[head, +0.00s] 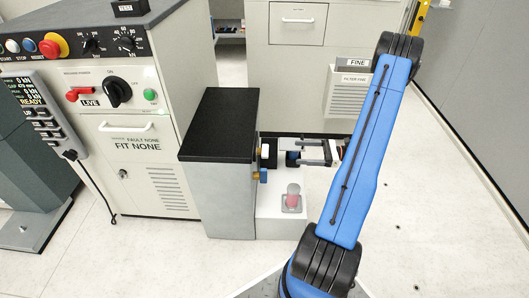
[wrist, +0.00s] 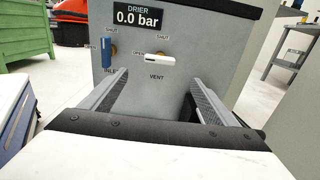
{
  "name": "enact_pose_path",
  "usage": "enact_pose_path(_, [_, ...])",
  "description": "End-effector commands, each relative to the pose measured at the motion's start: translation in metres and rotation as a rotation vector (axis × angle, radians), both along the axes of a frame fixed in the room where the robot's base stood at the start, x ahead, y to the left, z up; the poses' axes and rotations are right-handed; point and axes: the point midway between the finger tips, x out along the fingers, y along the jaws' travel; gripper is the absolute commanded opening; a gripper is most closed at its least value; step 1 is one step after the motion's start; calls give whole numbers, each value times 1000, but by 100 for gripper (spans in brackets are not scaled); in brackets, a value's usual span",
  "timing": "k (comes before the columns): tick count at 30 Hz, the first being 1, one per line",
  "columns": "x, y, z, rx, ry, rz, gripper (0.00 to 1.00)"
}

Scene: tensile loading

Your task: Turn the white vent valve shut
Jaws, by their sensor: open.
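The white vent valve (wrist: 160,59) is on the grey front of the drier (wrist: 205,50) in the wrist view. Its handle lies level, with OPEN printed at its left, SHUT above and VENT below. My gripper (wrist: 158,78) is open and empty, its fingers pointing at the panel on either side of the white handle and apart from it. In the head view my gripper (head: 306,152) is right of the drier (head: 220,125), facing its side. The white handle (head: 265,150) shows there only as a small piece at the drier's edge.
A blue valve handle (wrist: 107,52) stands upright close left of the vent valve, partly near my left finger. The drier display (wrist: 138,16) reads 0.0 bar.

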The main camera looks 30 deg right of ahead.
Motion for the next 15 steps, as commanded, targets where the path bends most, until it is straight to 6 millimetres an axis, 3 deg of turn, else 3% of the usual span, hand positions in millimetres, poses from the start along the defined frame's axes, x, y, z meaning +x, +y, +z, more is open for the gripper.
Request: enact_pose_path(15, [50,75,1,-1,1,5,81])
